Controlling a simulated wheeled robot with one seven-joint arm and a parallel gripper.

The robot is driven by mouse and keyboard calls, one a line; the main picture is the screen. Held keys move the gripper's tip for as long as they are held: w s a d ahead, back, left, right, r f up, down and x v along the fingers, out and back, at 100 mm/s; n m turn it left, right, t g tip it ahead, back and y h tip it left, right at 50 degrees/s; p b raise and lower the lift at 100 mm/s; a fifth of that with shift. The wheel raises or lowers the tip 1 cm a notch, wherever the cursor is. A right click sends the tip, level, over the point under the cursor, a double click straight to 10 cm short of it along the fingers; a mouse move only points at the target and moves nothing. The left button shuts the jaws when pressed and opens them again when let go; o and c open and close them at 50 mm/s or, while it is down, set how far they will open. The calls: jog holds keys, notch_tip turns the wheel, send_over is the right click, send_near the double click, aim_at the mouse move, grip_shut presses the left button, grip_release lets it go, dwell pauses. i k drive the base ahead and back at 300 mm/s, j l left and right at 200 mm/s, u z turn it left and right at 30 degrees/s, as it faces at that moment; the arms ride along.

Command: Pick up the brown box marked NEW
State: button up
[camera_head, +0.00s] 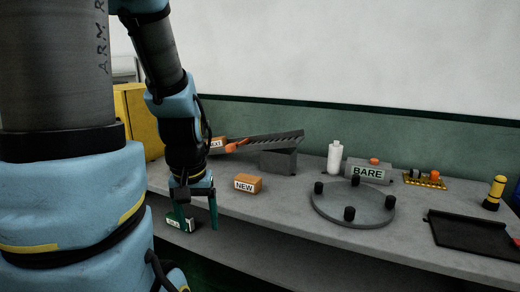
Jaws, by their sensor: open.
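The brown box marked NEW (248,183) sits on the grey workbench, with its white label facing me. My gripper (200,222) hangs pointing down at the left, near the bench's front edge. Another small orange-brown box (216,145) with a partly hidden label is behind my arm.
A sloped dark rack (280,158) stands behind the box. To the right are a white bottle (335,157), a grey block marked BARE (368,173), a round plate with black posts (352,204), and a black tray (470,236). The bench (275,218) is clear in front of the box.

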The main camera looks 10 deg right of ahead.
aim_at(251, 184)
jog(key=i+l+u, duration=0.25)
jog(key=u, duration=0.25)
jog(key=i+l+u, duration=0.15)
jog(key=l+u, duration=0.3)
jog(key=l, duration=0.1)
